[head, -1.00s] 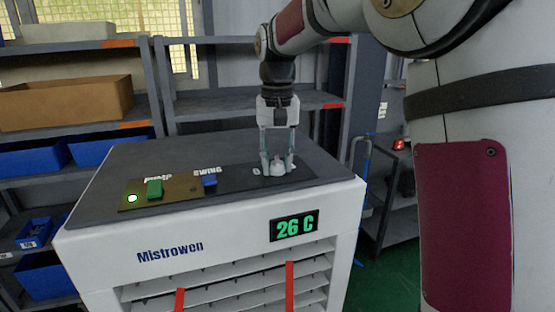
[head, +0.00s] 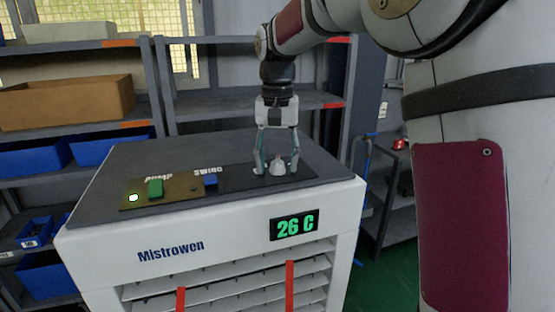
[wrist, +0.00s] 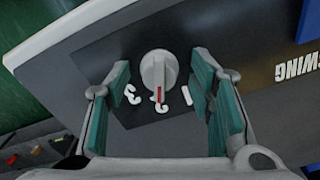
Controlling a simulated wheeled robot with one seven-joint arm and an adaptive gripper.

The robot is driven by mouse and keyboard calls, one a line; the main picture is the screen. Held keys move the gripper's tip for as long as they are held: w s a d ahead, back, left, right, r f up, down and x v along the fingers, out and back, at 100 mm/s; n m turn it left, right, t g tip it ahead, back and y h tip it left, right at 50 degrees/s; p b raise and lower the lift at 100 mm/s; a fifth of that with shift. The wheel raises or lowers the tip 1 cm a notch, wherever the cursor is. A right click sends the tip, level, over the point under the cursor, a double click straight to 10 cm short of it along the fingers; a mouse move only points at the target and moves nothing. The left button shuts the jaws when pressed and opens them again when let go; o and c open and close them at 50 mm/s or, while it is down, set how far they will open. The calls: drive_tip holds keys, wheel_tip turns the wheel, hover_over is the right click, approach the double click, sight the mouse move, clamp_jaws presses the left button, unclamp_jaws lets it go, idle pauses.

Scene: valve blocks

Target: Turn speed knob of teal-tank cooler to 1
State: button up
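The speed knob (head: 278,166) is a light grey dial on the dark top panel of the white cooler (head: 115,255). It also shows in the wrist view (wrist: 157,68), where its red mark points at the 2, with the 3 on the left and the 1 on the right. My gripper (head: 276,168) is above the panel with its fingers spread on either side of the knob. In the wrist view my gripper (wrist: 160,95) has clear gaps between both teal finger pads and the knob. No teal tank is visible.
A green switch (head: 155,188), a blue switch (head: 210,181) and a lit lamp (head: 133,198) are on the panel left of the knob. Shelves with boxes (head: 65,102) stand behind the cooler.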

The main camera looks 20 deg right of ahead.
sight(278, 159)
wheel_tip(278, 159, up, 12)
idle(0.7)
drive_tip(key=shift+s, duration=0.15)
drive_tip(key=s+f+n+t+b, duration=0.1)
drive_tip(key=s+f+n+t, duration=0.2)
drive_tip(key=s, duration=1.1)
drive_tip(key=s+f+n+t, duration=0.1)
drive_tip(key=s+f+t, duration=0.1)
drive_tip(key=s+f, duration=0.9)
drive_tip(key=shift+n+t+b, duration=0.3)
drive_tip(key=shift+b, duration=0.15)
